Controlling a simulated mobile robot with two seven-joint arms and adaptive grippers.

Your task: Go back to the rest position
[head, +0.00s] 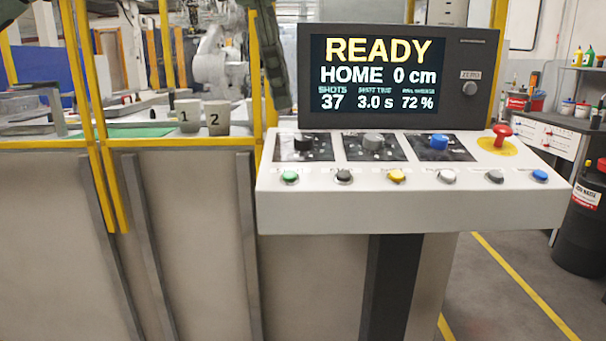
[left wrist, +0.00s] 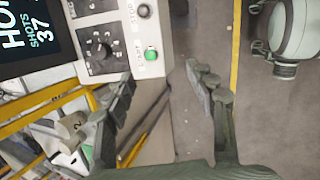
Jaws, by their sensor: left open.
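My left gripper (head: 283,104) hangs with its tips down at the left edge of the control panel's screen in the head view. In the left wrist view, its two fingers (left wrist: 160,80) are spread wide with nothing between them. They are apart from the console (head: 415,208), with the green button (left wrist: 151,54) seen just beyond the gap. Whether those are spread or closed is unclear. My right gripper does not show in the head view.
The screen (head: 395,75) reads READY, HOME 0 cm. The console has knobs, several buttons and a red mushroom button (head: 502,131). Yellow frame posts (head: 257,80) stand close by the left gripper. Two numbered cups (head: 216,118) stand behind.

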